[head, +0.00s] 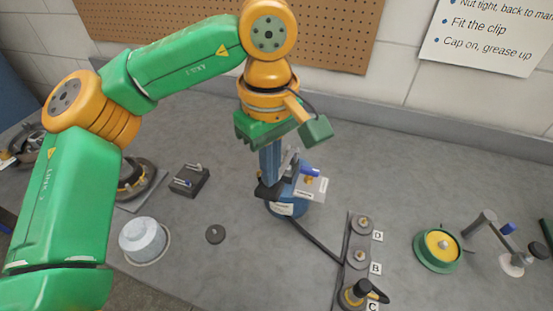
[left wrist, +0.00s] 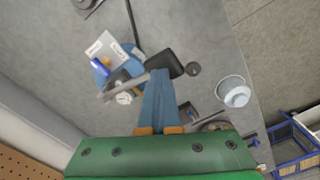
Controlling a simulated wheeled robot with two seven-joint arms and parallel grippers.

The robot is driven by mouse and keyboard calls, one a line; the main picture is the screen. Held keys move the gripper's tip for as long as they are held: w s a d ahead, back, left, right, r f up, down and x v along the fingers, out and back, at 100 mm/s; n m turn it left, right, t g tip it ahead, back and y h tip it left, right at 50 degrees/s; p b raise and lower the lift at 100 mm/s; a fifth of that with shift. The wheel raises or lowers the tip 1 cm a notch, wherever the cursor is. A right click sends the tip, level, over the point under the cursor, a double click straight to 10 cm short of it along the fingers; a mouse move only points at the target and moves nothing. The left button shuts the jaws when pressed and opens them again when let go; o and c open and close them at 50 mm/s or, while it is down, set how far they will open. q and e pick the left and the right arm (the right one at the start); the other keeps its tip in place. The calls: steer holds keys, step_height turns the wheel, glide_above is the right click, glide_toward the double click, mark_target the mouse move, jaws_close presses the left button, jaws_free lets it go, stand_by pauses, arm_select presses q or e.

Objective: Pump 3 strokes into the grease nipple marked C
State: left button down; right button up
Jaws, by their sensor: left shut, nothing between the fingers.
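A blue grease pump (head: 284,207) stands on the grey bench, with a label on its front. It also shows in the left wrist view (left wrist: 101,72), with a grey bar and a black block (left wrist: 163,63) by my fingertips. My left gripper (head: 270,187) points down at the pump, fingers shut with nothing between them. Whether the fingertips touch the black block is unclear. A dark hose (head: 318,244) runs from the pump to a black and yellow coupler (head: 357,293) at the nipple marked C (head: 373,306). Nipples D (head: 363,224) and B (head: 359,257) stand bare on the same strip.
A grey cylinder (head: 143,241), a dark disc (head: 215,234) and a small dark block (head: 190,181) lie left of the pump. A green and yellow round part (head: 438,250) and a jointed grey arm (head: 490,232) stand to the right. Behind is a pegboard wall (head: 190,20).

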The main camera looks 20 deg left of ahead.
mark_target(269, 195)
arm_select(q)
steer(key=shift+f, duration=0.1)
stand_by(0.3)
steer(key=shift+s+f+b, duration=0.2)
steer(key=shift+f+b, duration=0.35)
steer(key=shift+b, duration=0.05)
steer(key=shift+s+f+b, duration=0.15)
steer(key=shift+f+b, duration=0.4)
steer(key=shift+b, duration=0.05)
steer(key=shift+s+f+b, duration=0.15)
steer(key=shift+f+b, duration=0.95)
steer(key=shift+f, duration=0.2)
